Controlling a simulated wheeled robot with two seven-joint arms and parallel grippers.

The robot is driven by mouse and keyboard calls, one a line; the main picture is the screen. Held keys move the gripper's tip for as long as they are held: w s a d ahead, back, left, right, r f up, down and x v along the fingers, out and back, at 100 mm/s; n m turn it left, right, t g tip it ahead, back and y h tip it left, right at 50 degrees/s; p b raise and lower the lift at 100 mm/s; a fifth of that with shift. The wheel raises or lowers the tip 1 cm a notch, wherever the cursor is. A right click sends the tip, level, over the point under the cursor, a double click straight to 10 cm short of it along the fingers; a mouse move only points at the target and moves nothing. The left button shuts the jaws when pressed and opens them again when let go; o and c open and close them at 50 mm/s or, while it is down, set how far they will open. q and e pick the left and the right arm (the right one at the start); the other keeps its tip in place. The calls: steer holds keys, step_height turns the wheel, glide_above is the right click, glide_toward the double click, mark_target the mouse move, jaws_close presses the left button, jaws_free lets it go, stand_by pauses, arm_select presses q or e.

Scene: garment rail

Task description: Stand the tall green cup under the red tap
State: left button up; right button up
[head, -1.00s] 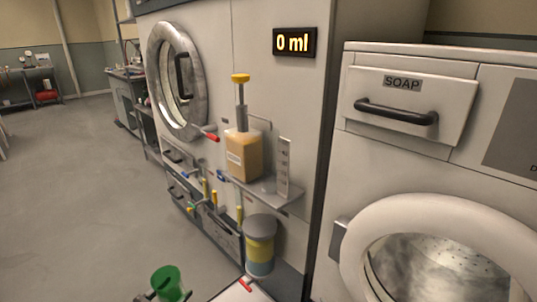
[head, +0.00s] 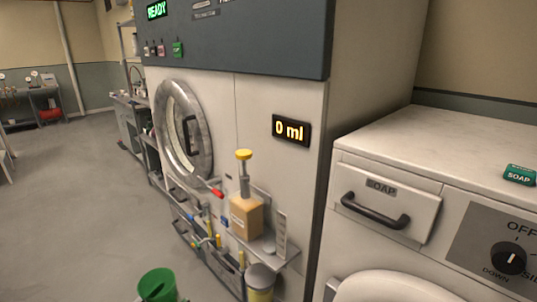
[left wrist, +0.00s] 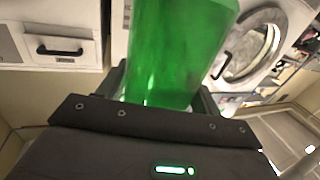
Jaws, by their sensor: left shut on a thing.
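The tall green cup (head: 157,285) is at the bottom edge of the head view, its open rim up and its lower part cut off. It fills the upper middle of the left wrist view (left wrist: 175,50). My left gripper (left wrist: 160,92) is shut on the cup, with a finger on each side. A red tap handle (head: 215,192) sticks out from the machine front, right of and below the round door. The cup is well below the tap and left of it in the picture, apart from it. My right gripper is in neither view.
Several blue and yellow handles (head: 205,240) crowd below the red one. A grey-lidded container (head: 260,280) stands beneath the shelf. A washer (head: 400,230) is at right; open floor (head: 80,210) at left.

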mark_target(168, 279)
arm_select(q)
steer(key=shift+s+r, duration=0.1)
steer(key=shift+r, duration=0.3)
steer(key=shift+f, duration=0.1)
steer(key=w+a+n+y, duration=0.1)
steer(key=y, duration=0.1)
steer(key=a+n+t+y, duration=0.1)
steer(key=shift+w+r+n+t+y, duration=0.3)
steer(key=shift+w+r+n+y, duration=0.05)
steer(key=shift+n+y, duration=0.05)
steer(key=shift+w+a+r+n+y, duration=0.15)
steer(key=shift+n+y, duration=0.25)
steer(key=shift+y, duration=0.4)
steer(key=n+y, duration=0.1)
steer(key=d+r+y, duration=0.1)
steer(key=shift+w+n+t+y, duration=0.3)
steer(key=shift+n+y, duration=0.1)
steer(key=shift+w+d+r+y, duration=0.15)
steer(key=shift+d+r+y, duration=0.15)
steer(key=shift+d+r, duration=0.3)
steer(key=shift+d+f, duration=0.15)
steer(key=shift+f, duration=0.05)
